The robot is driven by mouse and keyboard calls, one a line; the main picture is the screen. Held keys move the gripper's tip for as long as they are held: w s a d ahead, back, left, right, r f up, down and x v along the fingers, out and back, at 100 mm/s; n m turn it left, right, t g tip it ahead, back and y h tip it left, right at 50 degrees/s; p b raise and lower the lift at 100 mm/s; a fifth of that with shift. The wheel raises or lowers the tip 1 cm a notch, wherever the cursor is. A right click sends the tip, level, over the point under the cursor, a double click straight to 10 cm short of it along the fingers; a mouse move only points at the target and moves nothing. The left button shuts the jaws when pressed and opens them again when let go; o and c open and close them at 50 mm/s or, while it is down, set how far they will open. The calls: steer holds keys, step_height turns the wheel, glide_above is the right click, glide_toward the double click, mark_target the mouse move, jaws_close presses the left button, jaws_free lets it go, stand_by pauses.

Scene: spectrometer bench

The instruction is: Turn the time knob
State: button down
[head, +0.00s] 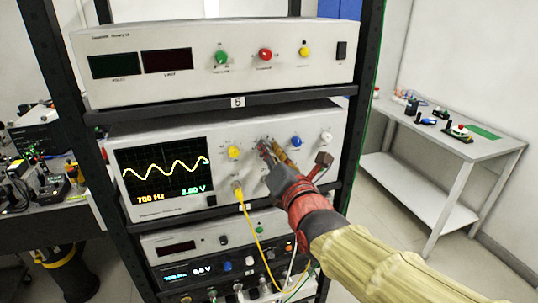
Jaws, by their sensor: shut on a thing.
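The oscilloscope (178,207) sits on the middle shelf of the rack, with a yellow wave, "700 Hz" and a green voltage reading on its screen (164,172). My gripper (268,146) reaches in from the lower right, its fingertips at the front panel between a yellow knob (233,152) and a blue knob (296,141). It is shut on a knob there, which the fingers mostly hide. A white knob (326,138) is at the panel's right end. The knob labels are too small to read, so I cannot confirm which is the time knob.
A yellow cable (248,228) plugs into the oscilloscope below the yellow knob and hangs down. Another instrument (212,67) is above; more units (176,272) are below. A dark rack post (361,110) stands right of my gripper. A side table (440,138) is farther right.

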steer(key=shift+f+n, duration=0.15)
steer(key=shift+n, duration=0.95)
steer(key=c, duration=1.7)
jaws_free()
steer(key=shift+s, duration=0.1)
steer(key=v, duration=1.1)
steer(key=shift+s+d, duration=0.15)
steer(key=shift+s, duration=0.2)
